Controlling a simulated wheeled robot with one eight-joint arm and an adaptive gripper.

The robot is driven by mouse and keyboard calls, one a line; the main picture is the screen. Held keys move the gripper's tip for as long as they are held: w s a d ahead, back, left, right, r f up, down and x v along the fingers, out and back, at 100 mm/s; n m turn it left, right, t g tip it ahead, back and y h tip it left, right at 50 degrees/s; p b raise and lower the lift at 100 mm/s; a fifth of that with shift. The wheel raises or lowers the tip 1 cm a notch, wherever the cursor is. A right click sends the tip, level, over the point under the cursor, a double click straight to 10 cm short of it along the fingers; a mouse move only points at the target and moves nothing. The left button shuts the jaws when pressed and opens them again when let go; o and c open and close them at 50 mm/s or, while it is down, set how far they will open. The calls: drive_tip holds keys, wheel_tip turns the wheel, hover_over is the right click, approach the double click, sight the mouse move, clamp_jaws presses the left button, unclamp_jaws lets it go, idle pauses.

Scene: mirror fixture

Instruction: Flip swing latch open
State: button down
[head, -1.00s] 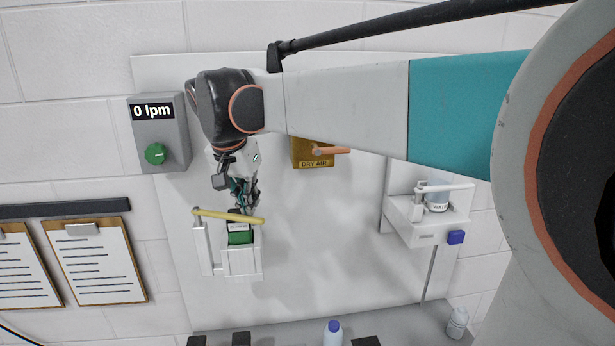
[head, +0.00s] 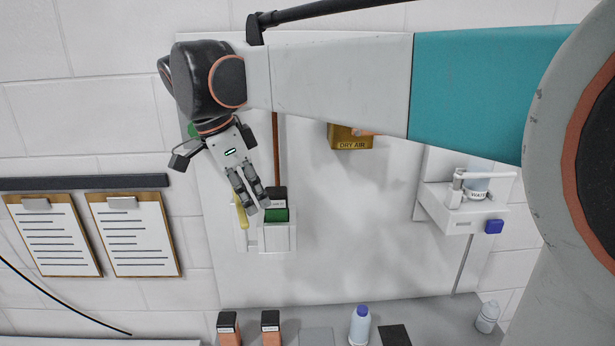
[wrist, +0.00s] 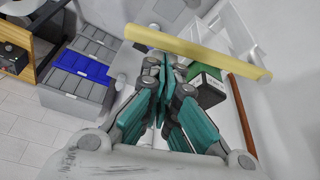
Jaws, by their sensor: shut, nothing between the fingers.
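The swing latch is a yellow bar (head: 242,215) on a white wall holder (head: 277,240). In the head view it looks short and sits at the left of the holder, no longer spanning the box. A black and green box (head: 277,214) stands in the holder. My gripper (head: 257,208) is shut and empty, just right of the bar and in front of the box's left side. In the wrist view the yellow bar (wrist: 195,50) crosses above my fingertips (wrist: 164,76), with the green box (wrist: 207,88) to their right. Whether fingers touch the bar is unclear.
A reddish-brown rod (head: 276,150) runs up behind the gripper. A second holder (head: 450,208) with a bottle is on the right, below the DRY AIR box (head: 352,137). Two clipboards (head: 145,236) hang at left. The panel between holders is clear.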

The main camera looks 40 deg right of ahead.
drive_tip(key=shift+s+d, duration=0.1)
drive_tip(key=shift+d, duration=0.1)
drive_tip(key=shift+w+d, duration=0.15)
drive_tip(key=shift+w, duration=0.6)
drive_tip(key=shift+d, duration=0.1)
wheel_tip(320, 180, up, 10)
drive_tip(key=b, duration=0.1)
drive_tip(key=shift+d+f, duration=0.2)
drive_tip(key=shift+f, duration=0.05)
idle(0.3)
drive_tip(key=shift+s, duration=0.1)
